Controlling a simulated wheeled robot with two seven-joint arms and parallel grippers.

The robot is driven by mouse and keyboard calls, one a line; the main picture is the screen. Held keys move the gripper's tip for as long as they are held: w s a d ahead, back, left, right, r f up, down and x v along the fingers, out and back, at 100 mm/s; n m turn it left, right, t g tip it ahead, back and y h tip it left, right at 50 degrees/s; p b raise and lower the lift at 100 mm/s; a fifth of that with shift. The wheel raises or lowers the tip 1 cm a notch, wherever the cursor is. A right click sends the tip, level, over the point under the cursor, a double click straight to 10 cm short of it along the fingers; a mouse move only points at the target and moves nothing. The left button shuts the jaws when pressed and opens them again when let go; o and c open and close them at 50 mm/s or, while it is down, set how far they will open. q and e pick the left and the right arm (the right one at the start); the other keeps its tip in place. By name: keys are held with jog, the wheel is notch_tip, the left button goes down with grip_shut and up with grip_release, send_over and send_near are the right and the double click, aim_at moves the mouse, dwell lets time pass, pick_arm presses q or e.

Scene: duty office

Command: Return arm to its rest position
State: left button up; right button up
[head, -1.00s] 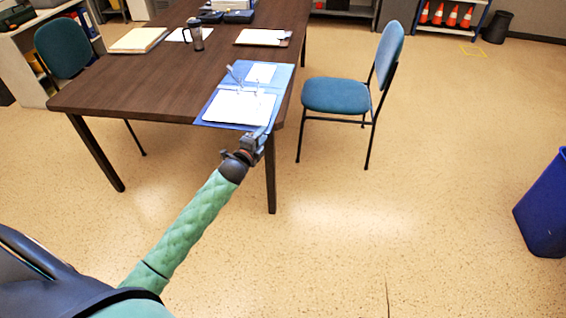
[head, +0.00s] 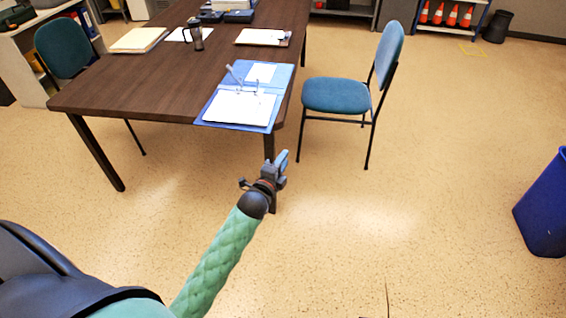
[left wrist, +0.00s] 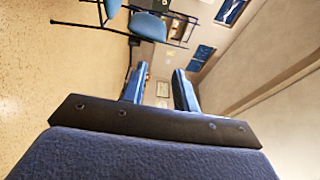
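My left gripper (head: 279,160) shows in the head view below the near right corner of the table, in front of a table leg. My green left arm reaches up to it from the bottom. In the left wrist view the two blue-faced fingers of the left gripper (left wrist: 160,90) stand apart with nothing between them. My right gripper is in neither view.
A dark wooden table (head: 140,90) bears an open blue binder (head: 208,110) at its near right corner. A blue chair (head: 336,95) stands right of the table. A blue bin (head: 545,210) stands at the far right. The floor between them is clear.

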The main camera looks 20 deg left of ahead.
pick_arm(q)
jog(key=shift+s+d, duration=0.2)
